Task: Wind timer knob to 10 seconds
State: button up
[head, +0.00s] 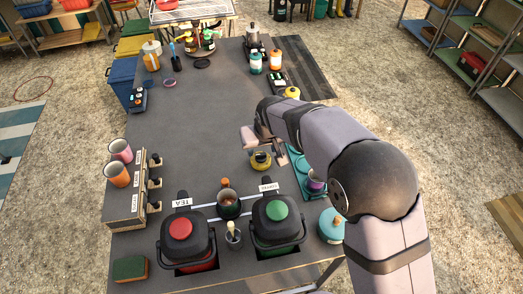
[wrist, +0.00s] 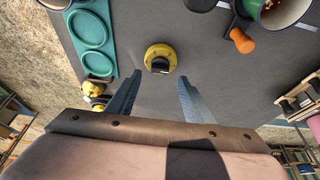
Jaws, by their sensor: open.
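The timer (head: 261,160) is a small round yellow body with a black knob, standing on the grey tabletop just in front of my gripper in the head view. In the wrist view the timer (wrist: 161,57) shows from above, with its black knob (wrist: 160,66) in the middle. My gripper (wrist: 160,80) is open and empty. Its two fingertips are apart on either side of the timer's near edge and do not appear to touch it. Dial marks are too small to read. In the head view my arm partly hides my gripper (head: 264,142).
A teal tray (head: 297,165) with round recesses lies right of the timer. A red-lidded TEA jug (head: 181,230), a green-lidded jug (head: 277,211) and a dark pot (head: 228,205) stand at the front. A wooden rack (head: 128,213) is left. The table's middle is clear.

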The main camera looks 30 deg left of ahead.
aim_at(261, 154)
jog(key=shift+p+x, duration=0.55)
jog(key=shift+x, duration=1.75)
jog(key=c, duration=1.1)
